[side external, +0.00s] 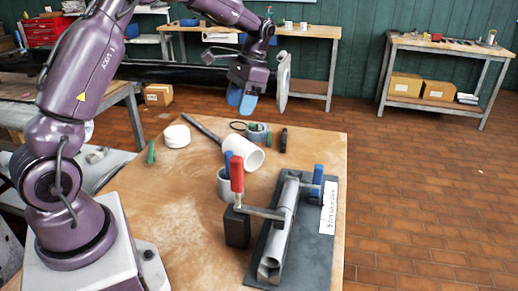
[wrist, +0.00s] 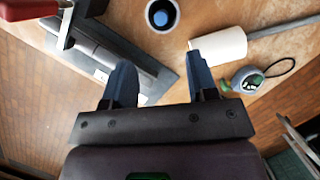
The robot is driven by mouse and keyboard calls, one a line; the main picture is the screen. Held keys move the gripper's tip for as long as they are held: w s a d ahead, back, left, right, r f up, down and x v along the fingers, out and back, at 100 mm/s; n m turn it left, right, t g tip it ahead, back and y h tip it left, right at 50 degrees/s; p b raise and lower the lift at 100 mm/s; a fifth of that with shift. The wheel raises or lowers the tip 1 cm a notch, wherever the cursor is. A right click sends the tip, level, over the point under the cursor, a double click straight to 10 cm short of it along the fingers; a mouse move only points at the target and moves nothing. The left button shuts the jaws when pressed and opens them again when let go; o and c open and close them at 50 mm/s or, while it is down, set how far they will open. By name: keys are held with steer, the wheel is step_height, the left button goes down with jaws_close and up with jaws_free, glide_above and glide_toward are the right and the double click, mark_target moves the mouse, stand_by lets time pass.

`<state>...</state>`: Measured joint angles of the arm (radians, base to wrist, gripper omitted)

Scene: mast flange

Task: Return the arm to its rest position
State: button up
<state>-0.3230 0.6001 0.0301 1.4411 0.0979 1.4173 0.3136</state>
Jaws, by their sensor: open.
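My gripper (side external: 241,100) hangs above the far part of the wooden work table (side external: 190,235), clear of everything on it. Its blue fingers are apart with nothing between them; the wrist view also shows the gripper (wrist: 161,82) open and empty. On the near right of the table, a dark base plate (side external: 312,262) carries a grey tube (side external: 281,232) lying lengthwise. A red-handled clamp (side external: 236,175) and a blue-handled clamp (side external: 317,180) stand at the tube. The plate (wrist: 140,62) and tube show partly in the wrist view, behind the left finger.
A pale disc (side external: 283,82) shows beside my wrist. Benches stand behind.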

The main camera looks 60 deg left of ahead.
steer(key=s+d+r+t, duration=0.4)
steer(key=s+d+r, duration=0.1)
steer(key=s+d, duration=0.3)
steer(key=s+d+r+t, duration=0.5)
steer(key=s+d, duration=0.3)
steer(key=s, duration=0.3)
